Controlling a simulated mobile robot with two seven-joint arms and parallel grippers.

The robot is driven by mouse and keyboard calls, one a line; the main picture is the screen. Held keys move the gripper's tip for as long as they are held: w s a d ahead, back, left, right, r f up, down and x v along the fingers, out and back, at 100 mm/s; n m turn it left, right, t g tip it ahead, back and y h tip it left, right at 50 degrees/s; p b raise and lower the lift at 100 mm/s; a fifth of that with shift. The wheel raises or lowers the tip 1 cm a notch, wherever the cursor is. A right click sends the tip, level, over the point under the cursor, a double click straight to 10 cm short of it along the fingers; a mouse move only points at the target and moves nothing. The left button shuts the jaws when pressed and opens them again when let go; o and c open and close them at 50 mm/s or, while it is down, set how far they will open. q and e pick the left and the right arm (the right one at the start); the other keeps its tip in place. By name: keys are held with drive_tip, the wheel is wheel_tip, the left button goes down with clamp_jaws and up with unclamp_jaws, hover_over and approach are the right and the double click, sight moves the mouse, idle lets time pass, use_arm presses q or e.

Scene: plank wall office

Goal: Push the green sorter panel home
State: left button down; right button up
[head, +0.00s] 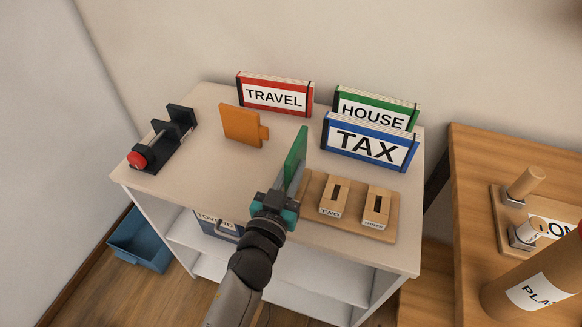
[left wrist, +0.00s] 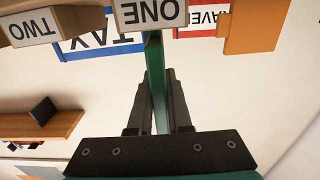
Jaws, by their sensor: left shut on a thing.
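The green sorter panel (head: 297,151) stands upright on edge above the left end of the wooden sorter (head: 342,231). My left gripper (head: 287,188) is shut on the panel's near end. In the left wrist view the panel (left wrist: 160,100) runs between both fingers, its far end meeting the block labelled ONE (left wrist: 150,13). Whether it sits in that block's slot is hidden. The blocks TWO (head: 334,197) and THREE (head: 376,207) show empty slots; ONE is hidden in the head view. My right gripper is not in view.
TRAVEL (head: 275,95), HOUSE (head: 375,108) and TAX (head: 369,144) boxes line the back. A black device with a red knob (head: 137,158) is at left. The white tabletop (head: 205,180) is clear between. A wooden desk (head: 475,165) is at right.

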use_arm(q)
drive_tip(key=shift+f, duration=0.8)
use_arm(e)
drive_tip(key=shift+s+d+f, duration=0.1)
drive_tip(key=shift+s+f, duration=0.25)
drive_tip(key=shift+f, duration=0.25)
use_arm(q)
drive_tip(key=c, duration=0.8)
unclamp_jaws()
drive_tip(key=shift+r, duration=0.1)
drive_tip(key=shift+o, duration=0.2)
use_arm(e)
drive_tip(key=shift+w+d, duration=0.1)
use_arm(q)
drive_tip(key=p+v, duration=0.1)
drive_tip(key=v, duration=1.4)
drive_tip(key=shift+s+a+r, duration=0.25)
drive_tip(key=shift+a, duration=0.05)
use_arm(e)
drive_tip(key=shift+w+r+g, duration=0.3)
